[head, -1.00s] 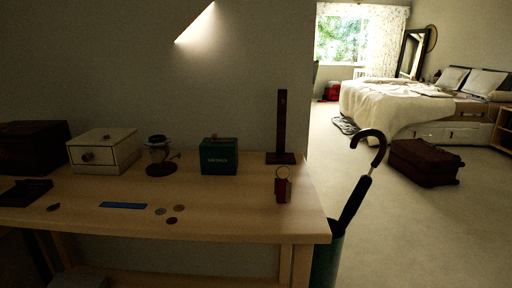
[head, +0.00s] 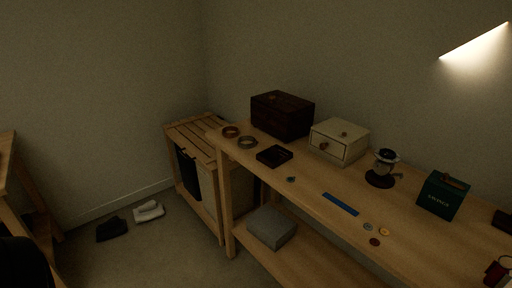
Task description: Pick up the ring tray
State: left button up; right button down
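A small dark tray (head: 274,156), which looks like the ring tray, lies flat on the wooden table (head: 315,192) in front of a dark wooden box (head: 282,115). Its inside is too dark to make out. A reddish-brown bangle (head: 231,131) and an olive-coloured bangle (head: 247,142) lie to its left. A small dark green piece (head: 291,179) lies just to its right. Neither of my grippers is in view.
A cream drawer box (head: 339,142), a dark stand (head: 381,168) and a green box (head: 442,195) line the table's back. A blue strip (head: 340,204) and small discs lie nearer the front. A slatted wooden hamper (head: 200,165) stands beyond the left end.

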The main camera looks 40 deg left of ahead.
aim_at(281, 155)
jog(key=u, duration=1.2)
jog(key=k, duration=0.25)
jog(key=u, duration=1.95)
jog(key=i, duration=0.4)
jog(key=z, duration=0.6)
jog(key=i, duration=1.3)
jog(key=z, duration=1.4)
jog(key=i, duration=0.65)
jog(key=z, duration=0.6)
